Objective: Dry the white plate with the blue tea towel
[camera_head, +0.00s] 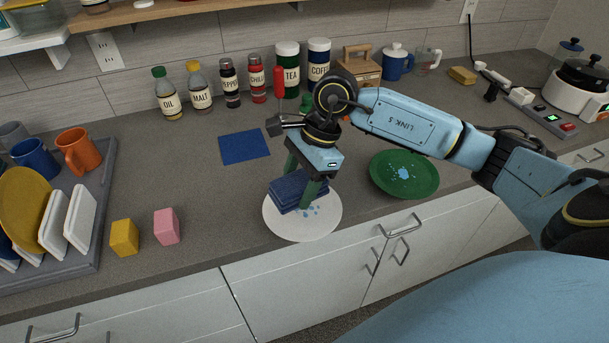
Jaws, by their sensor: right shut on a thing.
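The white plate (291,230) lies flat at the front edge of the counter. A folded blue tea towel (284,191) rests on the plate, or just over it; I cannot tell if it touches. My right gripper (300,190) points down and is shut on the towel. My left gripper is not in view.
A green plate (404,185) with a blue wet patch lies to the right. A flat blue cloth (244,146) lies behind. Yellow (124,238) and pink (166,226) blocks stand left, beside the dish rack (92,262). Bottles and jars line the wall.

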